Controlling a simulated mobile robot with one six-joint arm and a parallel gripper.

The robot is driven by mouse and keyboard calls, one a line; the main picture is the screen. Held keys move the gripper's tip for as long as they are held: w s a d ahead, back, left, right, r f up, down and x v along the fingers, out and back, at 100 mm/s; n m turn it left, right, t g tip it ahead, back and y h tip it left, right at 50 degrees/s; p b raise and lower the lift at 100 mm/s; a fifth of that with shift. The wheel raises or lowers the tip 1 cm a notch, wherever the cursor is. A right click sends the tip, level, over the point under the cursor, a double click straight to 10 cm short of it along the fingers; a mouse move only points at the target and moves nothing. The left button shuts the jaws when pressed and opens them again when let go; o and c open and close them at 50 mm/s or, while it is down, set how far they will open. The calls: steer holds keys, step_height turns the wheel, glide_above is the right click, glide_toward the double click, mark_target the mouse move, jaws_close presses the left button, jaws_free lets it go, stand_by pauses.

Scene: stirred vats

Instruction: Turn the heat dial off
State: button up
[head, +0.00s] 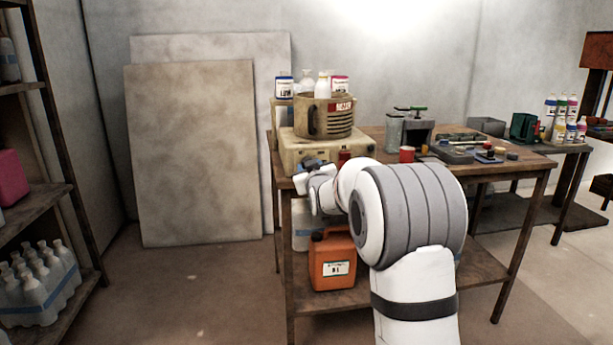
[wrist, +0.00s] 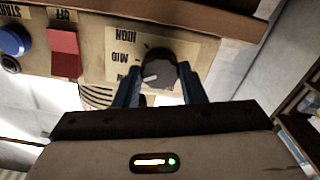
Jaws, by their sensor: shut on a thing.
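The heat dial (wrist: 160,72) is a dark round knob on the tan front panel of the vat's base (head: 294,150). In the wrist view a pale pointer mark on it faces left and slightly down, near the lower labels on a cream plate (wrist: 122,42). HIGH and MID can be read there; a lower label is partly hidden. My gripper (wrist: 160,88) is shut on the dial, one dark blue finger on each side. In the head view my gripper (head: 312,166) is at the panel's left part, and the dial cannot be made out.
A red switch (wrist: 65,52) marked OFF and a blue START button (wrist: 14,40) sit beside the dial. The vat (head: 322,118) stands on the base, with bottles behind it. An orange jug (head: 332,262) is on the lower shelf. Tools and jars cover the table's right side.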

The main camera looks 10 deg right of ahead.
steer(key=n+b, duration=0.5)
steer(key=n, duration=0.6)
steer(key=shift+a+n, duration=0.1)
steer(key=shift+n, duration=0.2)
steer(key=shift+r, duration=0.1)
stand_by(0.3)
steer(key=o, duration=1)
steer(key=s+p, duration=0.1)
steer(key=s, duration=0.6)
steer(key=shift+s, duration=0.35)
